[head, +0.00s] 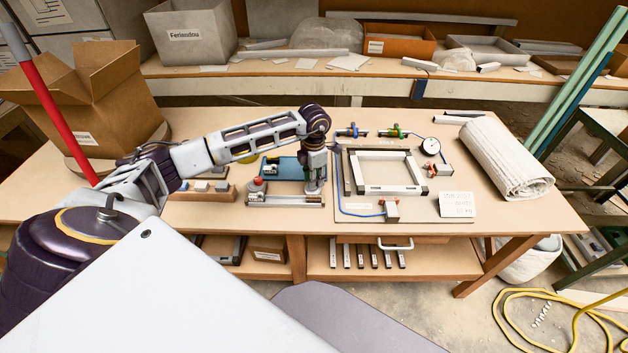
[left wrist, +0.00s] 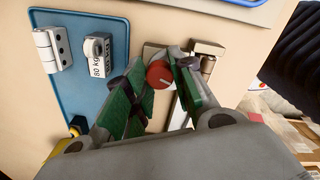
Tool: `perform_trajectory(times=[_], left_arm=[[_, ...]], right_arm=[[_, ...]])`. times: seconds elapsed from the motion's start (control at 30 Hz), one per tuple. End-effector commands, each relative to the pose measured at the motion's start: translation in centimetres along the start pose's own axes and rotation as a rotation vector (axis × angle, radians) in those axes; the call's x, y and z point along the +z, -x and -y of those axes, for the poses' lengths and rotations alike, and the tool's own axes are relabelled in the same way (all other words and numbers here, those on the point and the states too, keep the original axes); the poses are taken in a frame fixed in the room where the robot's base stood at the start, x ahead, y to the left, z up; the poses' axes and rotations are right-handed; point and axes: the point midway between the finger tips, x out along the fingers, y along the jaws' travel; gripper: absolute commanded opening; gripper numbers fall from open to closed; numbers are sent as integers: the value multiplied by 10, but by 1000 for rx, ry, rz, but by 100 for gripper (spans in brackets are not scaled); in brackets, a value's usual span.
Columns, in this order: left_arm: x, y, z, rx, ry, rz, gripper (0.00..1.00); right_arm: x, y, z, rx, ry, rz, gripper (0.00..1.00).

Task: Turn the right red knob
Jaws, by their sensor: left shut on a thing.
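The right red knob (left wrist: 159,73) shows in the left wrist view, between the green finger pads of my left gripper (left wrist: 162,72). The gripper is shut on it. In the head view my left gripper (head: 314,188) points down at the right end of a low metal rail fixture (head: 285,200), and it hides the right knob there. The left red knob (head: 258,182) sits on a grey block at the rail's left end, clear of the gripper. My right gripper is not in view.
A blue tray (head: 290,168) lies behind the rail; a grey hinge (left wrist: 47,50) and a weight marked 80 kg (left wrist: 97,52) are on it. A rolled cloth (head: 505,158) lies far right.

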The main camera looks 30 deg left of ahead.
Motion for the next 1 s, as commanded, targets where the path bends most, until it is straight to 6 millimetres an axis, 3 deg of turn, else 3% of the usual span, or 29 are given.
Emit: perform_trajectory(times=[1.0], left_arm=[[1,0,-1,3,-836,2,1]], right_arm=[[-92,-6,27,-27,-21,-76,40]])
